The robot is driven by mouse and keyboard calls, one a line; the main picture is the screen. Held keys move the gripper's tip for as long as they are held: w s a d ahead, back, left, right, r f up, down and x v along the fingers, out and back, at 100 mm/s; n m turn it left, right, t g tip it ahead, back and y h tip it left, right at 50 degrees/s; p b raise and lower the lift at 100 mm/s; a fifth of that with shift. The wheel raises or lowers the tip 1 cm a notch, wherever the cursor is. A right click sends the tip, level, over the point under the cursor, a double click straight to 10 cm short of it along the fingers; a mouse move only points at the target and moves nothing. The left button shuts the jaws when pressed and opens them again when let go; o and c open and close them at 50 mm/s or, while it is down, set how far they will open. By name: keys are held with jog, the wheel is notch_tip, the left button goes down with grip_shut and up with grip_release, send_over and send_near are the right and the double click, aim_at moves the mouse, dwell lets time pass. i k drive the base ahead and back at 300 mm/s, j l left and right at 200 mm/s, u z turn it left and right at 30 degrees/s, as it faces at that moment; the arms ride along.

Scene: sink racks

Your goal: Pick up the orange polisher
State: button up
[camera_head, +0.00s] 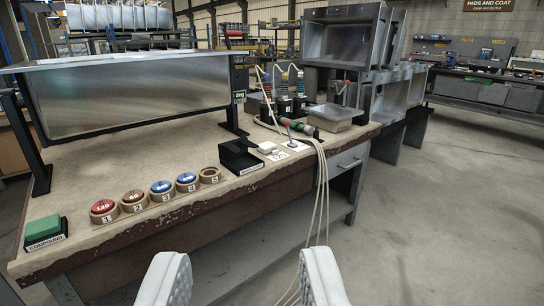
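Several upright hand tools with coloured bands and pale hoses stand in dark holders (283,108) at the back of the workbench. They are small, and I cannot tell for sure which is the orange polisher. Another banded tool (298,127), with green and reddish parts, lies on its side near the bench's right front edge, with hoses hanging from it to the floor. My gripper (243,282) is open and empty, its two pale fingers wide apart at the bottom of the view. It is in front of the bench, well short of the tools.
The workbench (100,190) carries numbered discs (162,187), a green compound block (43,230), a black holder (240,157) and a metal tray (335,117). A large steel sink (130,95) stands on a frame at left. Stacked sinks (345,45) stand behind. Floor at right is clear.

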aim_at(267, 86)
jog(key=i+l+z, duration=0.1)
jog(key=i+z, duration=0.25)
jog(key=i, duration=0.45)
jog(key=i+j+z, duration=0.1)
jog(key=i+z, duration=0.3)
jog(key=i, duration=0.4)
jog(key=i+u, duration=0.35)
jog(key=i+l+u, duration=0.35)
jog(key=i+u, duration=0.25)
jog(key=u, duration=0.2)
jog(key=i+l+u, duration=0.1)
jog(key=i+u, duration=0.15)
jog(key=u, duration=0.2)
jog(key=i+l+u, duration=0.2)
jog(key=u, duration=0.25)
